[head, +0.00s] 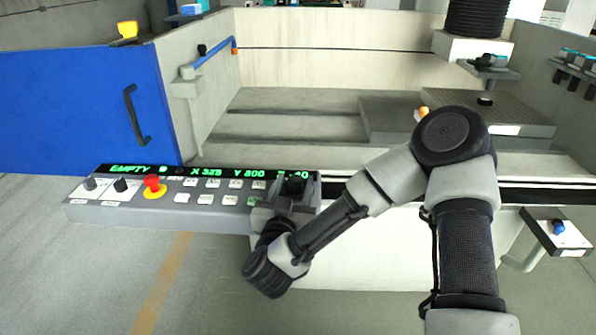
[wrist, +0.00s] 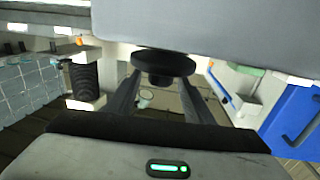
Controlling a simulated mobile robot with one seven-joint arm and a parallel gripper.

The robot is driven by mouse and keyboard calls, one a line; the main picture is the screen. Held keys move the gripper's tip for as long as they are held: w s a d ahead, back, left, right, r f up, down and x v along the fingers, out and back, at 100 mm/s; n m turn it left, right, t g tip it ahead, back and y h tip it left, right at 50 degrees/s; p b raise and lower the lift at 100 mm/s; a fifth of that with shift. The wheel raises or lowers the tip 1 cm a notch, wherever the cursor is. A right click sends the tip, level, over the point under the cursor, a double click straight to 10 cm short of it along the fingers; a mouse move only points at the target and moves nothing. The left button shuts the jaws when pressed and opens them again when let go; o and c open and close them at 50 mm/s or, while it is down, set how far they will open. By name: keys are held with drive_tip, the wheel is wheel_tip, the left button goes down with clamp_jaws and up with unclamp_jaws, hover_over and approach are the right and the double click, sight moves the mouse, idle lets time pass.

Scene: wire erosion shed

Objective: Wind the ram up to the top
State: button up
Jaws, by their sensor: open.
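The ram (head: 476,18) hangs at the upper right in the head view, a black bellows above a white block. It also shows at the left in the wrist view (wrist: 84,80), upside down. The control panel (head: 230,215) lies along the front of the machine. Its green display (head: 205,172) reads EMPTY, X 325, Y 800, then a part hidden by my gripper (head: 290,195) ending in 40. My gripper is open over the panel's right end. In the wrist view a black round knob (wrist: 164,62) stands between its fingers; contact cannot be told.
A red stop button (head: 152,184) and several small buttons are on the panel's left and middle. A blue door (head: 80,105) stands at left. A ribbed block (head: 525,125) lies in the tank.

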drive_tip(key=w, duration=0.4)
drive_tip(key=w+d, duration=0.1)
drive_tip(key=w, duration=0.1)
drive_tip(key=shift+b, duration=0.4)
drive_tip(key=shift+a, duration=0.1)
drive_tip(key=c, duration=1)
drive_tip(key=shift+c, duration=0.2)
drive_tip(key=shift+a+r+n+y, duration=0.1)
drive_tip(key=shift+n+y, duration=0.2)
drive_tip(key=shift+y, duration=0.2)
